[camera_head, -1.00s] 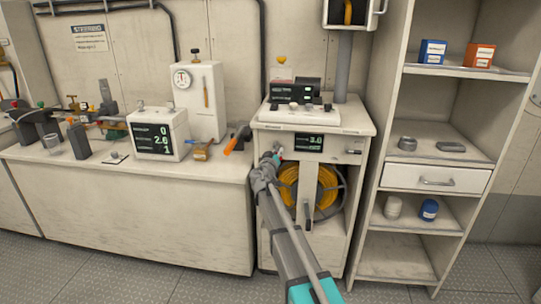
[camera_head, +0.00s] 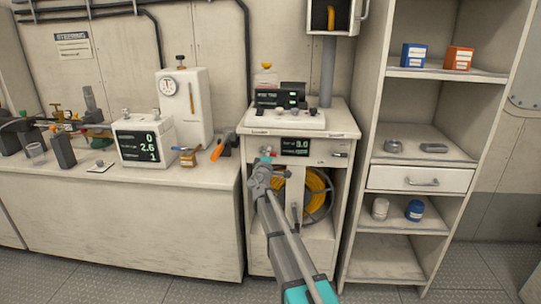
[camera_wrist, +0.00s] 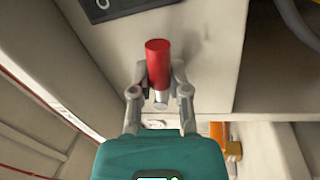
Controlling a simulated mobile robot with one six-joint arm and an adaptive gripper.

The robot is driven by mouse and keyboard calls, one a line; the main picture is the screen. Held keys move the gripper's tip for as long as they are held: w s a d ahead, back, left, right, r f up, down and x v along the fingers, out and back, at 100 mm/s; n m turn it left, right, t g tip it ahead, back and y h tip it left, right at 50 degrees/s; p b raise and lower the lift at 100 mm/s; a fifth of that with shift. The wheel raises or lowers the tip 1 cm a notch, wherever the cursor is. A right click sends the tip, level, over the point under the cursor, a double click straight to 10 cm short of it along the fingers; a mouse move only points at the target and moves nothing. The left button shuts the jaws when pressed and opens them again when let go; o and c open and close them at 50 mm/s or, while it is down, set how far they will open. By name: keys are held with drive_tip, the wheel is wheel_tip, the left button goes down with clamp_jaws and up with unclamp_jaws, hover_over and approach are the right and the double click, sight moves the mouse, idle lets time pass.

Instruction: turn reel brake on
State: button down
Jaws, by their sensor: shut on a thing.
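The reel cabinet (camera_head: 252,203) stands in the middle of the head view, with a yellow hose reel (camera_head: 316,188) in its open front. A small display reading 3.0 (camera_head: 295,147) is set in its upper panel. My gripper (camera_head: 264,164) is at the panel's left side. In the wrist view my gripper (camera_wrist: 159,85) is shut on a red cylindrical handle (camera_wrist: 158,62), one finger on each side. I take this to be the reel brake handle. My gripper and arm hide most of it in the head view.
A long bench (camera_head: 120,215) with instruments stands on the left; an orange-handled tool (camera_head: 218,150) lies near its right end. An open shelf unit (camera_head: 400,250) with a drawer (camera_head: 418,179) stands close on the right. The floor in front is clear.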

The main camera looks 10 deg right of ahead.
drive_tip(key=shift+s+r+n+y, duration=0.15)
drive_tip(key=shift+n+y, duration=0.1)
drive_tip(key=shift+n, duration=0.5)
drive_tip(key=shift+r+n+y, duration=0.1)
drive_tip(key=shift+n+y, duration=0.15)
drive_tip(key=shift+n, duration=0.5)
drive_tip(key=c, duration=0.6)
unclamp_jaws()
